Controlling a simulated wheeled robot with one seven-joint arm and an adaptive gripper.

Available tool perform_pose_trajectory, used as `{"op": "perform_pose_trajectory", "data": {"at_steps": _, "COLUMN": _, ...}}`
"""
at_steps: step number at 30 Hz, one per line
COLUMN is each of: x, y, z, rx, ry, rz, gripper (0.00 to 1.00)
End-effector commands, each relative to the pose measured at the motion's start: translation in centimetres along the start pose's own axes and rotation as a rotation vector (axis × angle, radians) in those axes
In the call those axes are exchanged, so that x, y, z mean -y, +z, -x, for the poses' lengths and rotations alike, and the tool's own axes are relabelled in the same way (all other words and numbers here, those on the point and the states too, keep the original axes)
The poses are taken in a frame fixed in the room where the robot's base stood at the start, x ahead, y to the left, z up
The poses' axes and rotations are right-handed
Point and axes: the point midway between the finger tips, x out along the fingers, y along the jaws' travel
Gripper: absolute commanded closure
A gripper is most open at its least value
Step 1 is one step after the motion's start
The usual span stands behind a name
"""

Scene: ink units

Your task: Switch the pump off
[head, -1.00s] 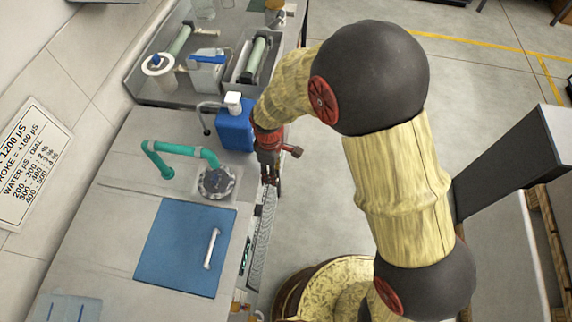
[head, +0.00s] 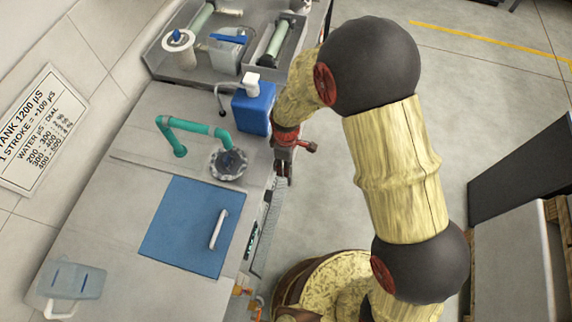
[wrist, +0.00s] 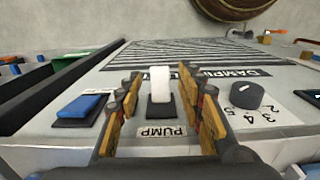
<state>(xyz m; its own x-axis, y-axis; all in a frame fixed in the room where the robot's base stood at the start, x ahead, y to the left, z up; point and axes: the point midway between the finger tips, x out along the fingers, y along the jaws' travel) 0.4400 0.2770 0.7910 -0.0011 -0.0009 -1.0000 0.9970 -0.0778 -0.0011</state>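My gripper (head: 283,165) is at the right edge of the counter, below the blue jug in the head view. In the wrist view its yellow-padded fingers are apart, one on each side of the switch, with gaps showing between. I cannot tell how far the fingertips are above the panel. The head view does not show the switch clearly.
A blue rocker switch (wrist: 82,106) is left of the pump switch, and a black dial (wrist: 246,95) with numbers is right of it. A striped grille lies beyond. On the counter are a blue jug (head: 254,110), a teal faucet (head: 195,127) and a blue lid (head: 190,225).

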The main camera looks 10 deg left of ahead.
Motion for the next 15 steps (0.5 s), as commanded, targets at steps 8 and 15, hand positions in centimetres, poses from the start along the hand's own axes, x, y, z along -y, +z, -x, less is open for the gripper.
{"op": "perform_pose_trajectory", "data": {"at_steps": 8, "x": -0.04, "y": -0.03, "z": -0.3, "rx": -0.001, "ry": 0.001, "rz": 0.0, "gripper": 0.62}}
{"op": "perform_pose_trajectory", "data": {"at_steps": 15, "x": -0.02, "y": -0.02, "z": -0.3, "rx": -0.001, "ry": 0.001, "rz": 0.0, "gripper": 0.73}}
